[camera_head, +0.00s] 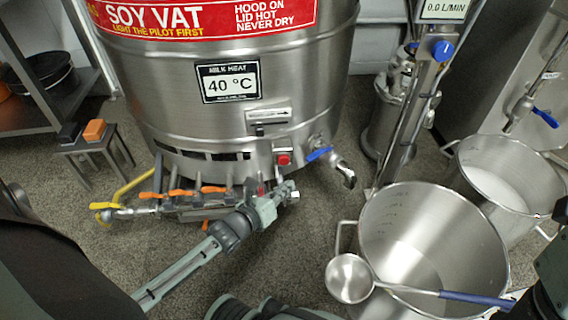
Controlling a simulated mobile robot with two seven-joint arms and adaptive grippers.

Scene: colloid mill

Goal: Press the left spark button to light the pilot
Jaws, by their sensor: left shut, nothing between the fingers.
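The soy vat (160,95) stands in the centre. A red button (284,159) shows on its lower front, left of a blue-handled outlet valve (319,154). Below the vat is a burner manifold (180,209) with several orange levers. My left gripper (289,191) is shut and empty at the manifold's right end, just below the red button in the picture. A small red spot (262,188) shows beside the gripper; the fingers and wrist hide much around it. I cannot tell which part is the left spark button. My right gripper is not in view.
A large steel pot (375,235) stands at front right with a ladle (350,278) across its rim. Another pot (467,150) with white contents stands behind it. A yellow pipe (133,186) runs left of the manifold. A small stool (85,148) stands at left.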

